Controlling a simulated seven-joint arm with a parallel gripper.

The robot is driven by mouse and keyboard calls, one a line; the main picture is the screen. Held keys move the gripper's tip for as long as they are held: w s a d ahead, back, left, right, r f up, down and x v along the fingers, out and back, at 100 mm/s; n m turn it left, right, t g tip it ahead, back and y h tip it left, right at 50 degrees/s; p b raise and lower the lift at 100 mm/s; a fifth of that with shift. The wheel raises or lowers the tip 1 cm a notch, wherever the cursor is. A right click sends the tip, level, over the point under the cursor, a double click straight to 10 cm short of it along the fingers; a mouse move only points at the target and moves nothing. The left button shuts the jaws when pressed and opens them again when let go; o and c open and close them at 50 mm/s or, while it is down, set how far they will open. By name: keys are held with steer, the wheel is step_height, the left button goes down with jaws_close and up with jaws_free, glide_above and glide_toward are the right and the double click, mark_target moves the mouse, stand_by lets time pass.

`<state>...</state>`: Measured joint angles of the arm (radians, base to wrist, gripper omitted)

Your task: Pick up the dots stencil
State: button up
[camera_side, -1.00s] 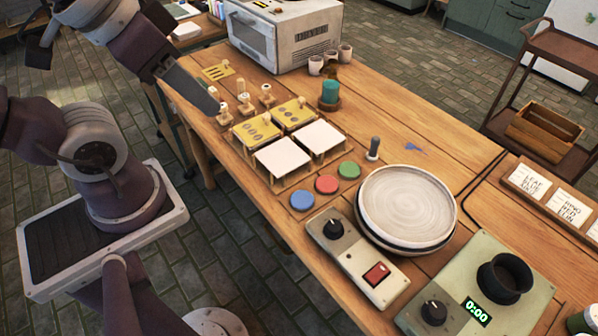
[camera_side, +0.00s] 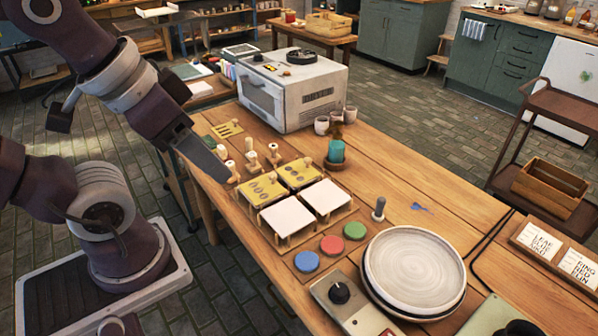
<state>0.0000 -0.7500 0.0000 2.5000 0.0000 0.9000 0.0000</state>
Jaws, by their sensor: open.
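Two yellow stencil plates with dark cut-outs lie side by side on a low rack: a nearer one (camera_side: 262,190) and a farther one (camera_side: 300,174). Both have rounded cut-outs; they are too small to tell surely which is the dots stencil. A third yellow plate (camera_side: 227,130) with slot-like cut-outs lies apart, near the table's back left edge. My gripper (camera_side: 220,172) hangs over the table's left edge, to the left of the rack and apart from the plates. It is seen side-on, open, with nothing visible in it.
White tiles (camera_side: 287,215) sit in front of the stencils. Small wooden-handled tools (camera_side: 251,161) stand between my gripper and the rack. A teal jar (camera_side: 336,151), paint discs (camera_side: 332,244) and a turntable (camera_side: 414,268) lie to the right. An oven (camera_side: 292,90) stands behind.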

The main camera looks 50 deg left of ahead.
steer(key=n+g+y, duration=0.2)
steer(key=n+y, duration=0.1)
steer(key=n, duration=0.5)
glide_above(308, 158)
steer(key=s+d, duration=0.2)
steer(key=f, duration=2.5)
steer(key=shift+s+a+f, duration=0.1)
steer(key=shift+a+f, duration=0.15)
steer(key=shift+f, duration=0.1)
steer(key=x, duration=0.7)
steer(key=shift+d, duration=0.15)
jaws_close()
